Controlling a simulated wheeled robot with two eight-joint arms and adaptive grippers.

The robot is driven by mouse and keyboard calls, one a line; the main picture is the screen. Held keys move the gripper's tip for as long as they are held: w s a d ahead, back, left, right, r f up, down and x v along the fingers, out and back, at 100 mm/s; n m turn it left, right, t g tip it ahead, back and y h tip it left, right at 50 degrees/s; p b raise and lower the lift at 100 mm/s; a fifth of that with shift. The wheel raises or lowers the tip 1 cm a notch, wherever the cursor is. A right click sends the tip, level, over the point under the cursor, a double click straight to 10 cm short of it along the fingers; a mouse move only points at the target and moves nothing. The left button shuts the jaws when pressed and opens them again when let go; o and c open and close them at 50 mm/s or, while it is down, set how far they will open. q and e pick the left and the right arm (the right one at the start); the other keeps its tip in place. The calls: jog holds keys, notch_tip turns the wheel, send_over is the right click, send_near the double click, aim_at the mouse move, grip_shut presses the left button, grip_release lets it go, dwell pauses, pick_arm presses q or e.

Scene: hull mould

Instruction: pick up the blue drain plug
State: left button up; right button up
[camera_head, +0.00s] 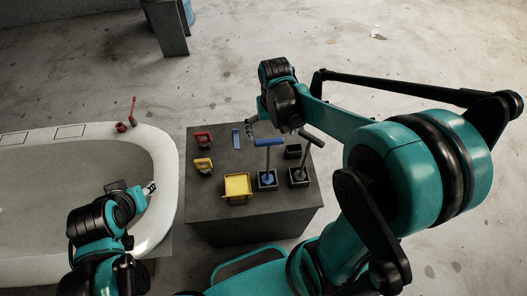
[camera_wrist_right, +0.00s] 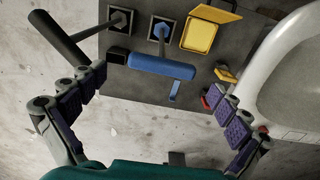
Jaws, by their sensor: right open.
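The blue drain plug (camera_head: 268,143) has an upright stem and a blue cross handle. It stands in a dark square socket on the grey worktable; its handle (camera_wrist_right: 162,67) is large in the right wrist view. My right gripper (camera_head: 251,121) is beyond the plug's handle in the head view. In the wrist view its open, empty fingers (camera_wrist_right: 159,80) are spread to either side of the handle, not touching it. My left gripper (camera_head: 149,188) is over the hull mould's rim; its jaw opening is too small to judge.
A black-handled plug (camera_head: 312,138) stands close beside the blue one. The table (camera_head: 225,218) also carries a yellow tray (camera_head: 238,186), red (camera_head: 202,138) and yellow (camera_head: 203,165) handled tools, a blue strip (camera_head: 236,139) and a black box (camera_head: 293,151). The white mould (camera_head: 163,160) stands left.

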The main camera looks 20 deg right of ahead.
aim_at(269, 141)
jog(key=shift+w+a+r, duration=0.1)
jog(key=shift+w+r, duration=0.2)
notch_tip(269, 141, down, 8)
jog(key=shift+r+b, duration=0.1)
jog(key=shift+b, duration=0.45)
jog(key=c, duration=1)
